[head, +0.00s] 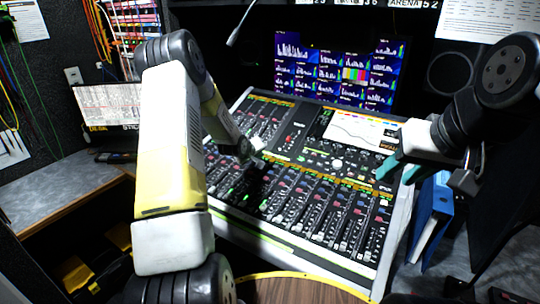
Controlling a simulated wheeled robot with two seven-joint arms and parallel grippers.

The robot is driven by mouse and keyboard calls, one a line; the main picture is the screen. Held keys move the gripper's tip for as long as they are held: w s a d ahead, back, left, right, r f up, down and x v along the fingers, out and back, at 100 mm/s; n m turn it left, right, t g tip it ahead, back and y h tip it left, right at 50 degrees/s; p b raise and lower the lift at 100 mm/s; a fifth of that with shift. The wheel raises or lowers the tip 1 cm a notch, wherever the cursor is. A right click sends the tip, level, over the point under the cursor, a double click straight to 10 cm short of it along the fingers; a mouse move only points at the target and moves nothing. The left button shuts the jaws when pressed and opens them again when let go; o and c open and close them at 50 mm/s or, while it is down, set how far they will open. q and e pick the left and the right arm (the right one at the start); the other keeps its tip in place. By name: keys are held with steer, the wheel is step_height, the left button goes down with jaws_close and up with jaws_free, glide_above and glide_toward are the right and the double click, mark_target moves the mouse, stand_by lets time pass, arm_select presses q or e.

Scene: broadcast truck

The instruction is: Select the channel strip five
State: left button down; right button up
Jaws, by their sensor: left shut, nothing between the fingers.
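The mixing console (300,238) fills the middle of the head view, with a lower row of channel strips (318,205) and another bank of strips at upper left. The strip numbers are too small to read, so I cannot tell which strip is five. My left gripper (257,152) is shut and empty, over the console's middle left near the top of the lower strips. I cannot tell whether it touches the surface. My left arm hides the console's left part. My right gripper (400,171) is open and empty, its teal fingertips apart over the console's right edge.
A bright screen (365,132) is set in the console's upper right, and a wide monitor (340,70) stands behind. A blue binder (432,215) stands right of the console. A laptop (107,107) sits on the left desk (55,187). A thin microphone (240,25) hangs above.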

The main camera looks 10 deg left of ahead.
stand_by(0.7)
arm_select(q)
steer(key=shift+f, duration=0.45)
steer(key=shift+w+f, duration=0.1)
steer(key=shift+f, duration=0.3)
stand_by(0.4)
steer(key=shift+r, duration=0.85)
steer(key=shift+s+a+r, duration=0.1)
steer(key=shift+s+r, duration=0.05)
steer(key=shift+r, duration=0.75)
steer(key=shift+s+a+r, duration=0.1)
steer(key=shift+s+r, duration=0.05)
steer(key=shift+r, duration=0.7)
steer(key=shift+s+r, duration=0.15)
steer(key=shift+r, duration=0.6)
